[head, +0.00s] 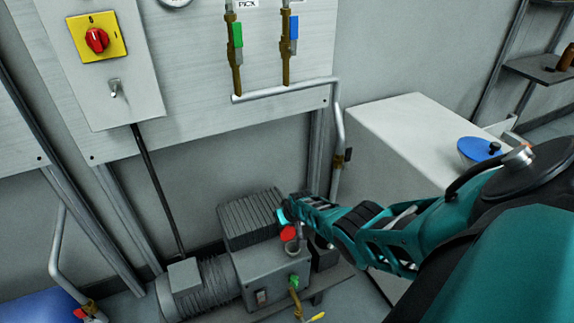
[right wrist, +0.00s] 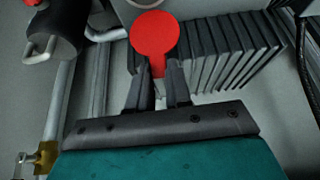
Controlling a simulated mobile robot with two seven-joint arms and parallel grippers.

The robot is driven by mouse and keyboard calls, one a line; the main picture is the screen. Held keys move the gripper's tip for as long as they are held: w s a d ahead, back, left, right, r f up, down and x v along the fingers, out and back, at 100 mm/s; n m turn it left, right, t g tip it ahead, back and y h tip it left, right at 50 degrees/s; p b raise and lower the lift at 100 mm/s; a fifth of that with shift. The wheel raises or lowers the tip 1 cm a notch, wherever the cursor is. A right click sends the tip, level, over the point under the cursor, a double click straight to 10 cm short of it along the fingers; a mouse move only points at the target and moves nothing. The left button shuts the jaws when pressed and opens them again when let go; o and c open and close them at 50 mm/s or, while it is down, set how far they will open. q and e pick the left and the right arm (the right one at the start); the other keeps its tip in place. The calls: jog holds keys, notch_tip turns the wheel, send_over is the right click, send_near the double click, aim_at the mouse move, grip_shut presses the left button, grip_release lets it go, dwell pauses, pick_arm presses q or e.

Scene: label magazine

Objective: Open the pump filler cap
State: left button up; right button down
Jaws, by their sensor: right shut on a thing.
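The pump (head: 262,270) is a grey box with a finned block, low against the wall. Its filler cap (head: 288,232) is a red disc beside the top of a short grey filler neck (head: 292,247). My right gripper (head: 284,215) reaches in from the right and is at the cap. In the right wrist view the fingers (right wrist: 158,72) are shut on the narrow red tab below the round face of the cap (right wrist: 154,36). I cannot tell whether the cap still touches the neck. My left gripper is not in view.
Dark fins (right wrist: 215,50) lie close behind the fingers. A vertical pipe (head: 338,150) runs behind my right wrist. A white cabinet (head: 395,130) with a blue round object (head: 478,150) stands to the right.

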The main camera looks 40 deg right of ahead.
jog(key=shift+w+d+r, duration=0.15)
jog(key=shift+w+r, duration=0.1)
jog(key=c, duration=1.2)
grip_release()
jog(key=shift+f, duration=0.15)
jog(key=shift+o, duration=0.7)
jog(key=shift+s, duration=0.1)
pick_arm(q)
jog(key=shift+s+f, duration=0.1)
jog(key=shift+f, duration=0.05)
pick_arm(e)
jog(key=shift+s, duration=0.1)
jog(key=shift+s+r+p, duration=0.2)
jog(key=shift+r+p, duration=0.2)
jog(key=shift+p, duration=0.2)
pick_arm(q)
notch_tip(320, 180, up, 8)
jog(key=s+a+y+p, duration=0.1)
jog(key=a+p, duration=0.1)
jog(key=p, duration=0.8)
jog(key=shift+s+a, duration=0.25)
pick_arm(e)
jog(key=v, duration=1.2)
